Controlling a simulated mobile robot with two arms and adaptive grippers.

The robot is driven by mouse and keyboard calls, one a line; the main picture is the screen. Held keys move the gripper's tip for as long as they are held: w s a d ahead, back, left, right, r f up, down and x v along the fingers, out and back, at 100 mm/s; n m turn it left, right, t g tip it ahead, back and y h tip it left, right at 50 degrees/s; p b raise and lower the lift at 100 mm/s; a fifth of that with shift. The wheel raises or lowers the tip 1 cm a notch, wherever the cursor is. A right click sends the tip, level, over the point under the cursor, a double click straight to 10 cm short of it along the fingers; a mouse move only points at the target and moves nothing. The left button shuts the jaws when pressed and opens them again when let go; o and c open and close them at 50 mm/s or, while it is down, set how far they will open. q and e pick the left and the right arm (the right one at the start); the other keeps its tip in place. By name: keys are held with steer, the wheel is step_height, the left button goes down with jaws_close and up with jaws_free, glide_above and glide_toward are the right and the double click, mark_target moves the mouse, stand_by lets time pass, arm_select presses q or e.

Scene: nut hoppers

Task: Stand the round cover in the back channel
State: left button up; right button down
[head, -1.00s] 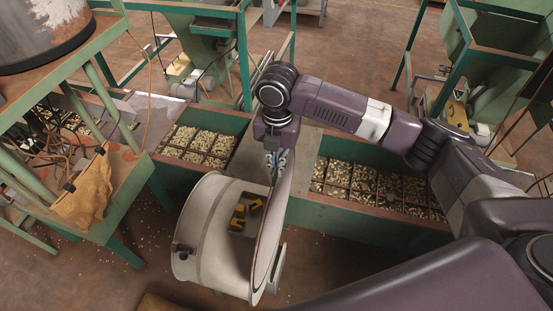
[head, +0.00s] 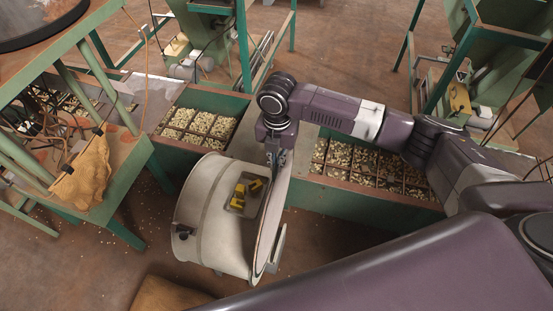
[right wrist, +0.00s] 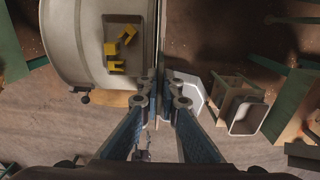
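The round cover (head: 270,225) stands nearly upright, seen almost edge-on, along the right side of a pale drum (head: 205,240). In the right wrist view the cover shows as a thin vertical edge (right wrist: 160,40). My right gripper (head: 275,158) is at the cover's top edge; in the right wrist view its fingertips (right wrist: 160,88) close on this edge from both sides. A grey channel-like bracket (head: 277,250) shows at the cover's right side; I cannot tell whether the cover's lower edge sits in it. My left gripper is not in view.
Yellow blocks (head: 240,197) lie in a tray on the drum. Nut-filled hoppers (head: 330,183) stand behind and to the right. A green-framed stand with a tan sack (head: 85,175) is on the left. The floor front left is mostly clear.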

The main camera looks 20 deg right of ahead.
steer(key=shift+f+b, duration=6)
steer(key=shift+f, duration=0.3)
steer(key=shift+f+b, duration=1.65)
steer(key=shift+f, duration=2.25)
steer(key=shift+w+a, duration=0.6)
steer(key=shift+a, duration=0.25)
steer(key=c, duration=2.1)
jaws_free()
steer(key=shift+s+d, duration=0.1)
step_height(320, 180, up, 12)
glide_above(276, 196)
steer(key=w+a, duration=0.1)
steer(key=w, duration=0.1)
steer(key=shift+w, duration=0.2)
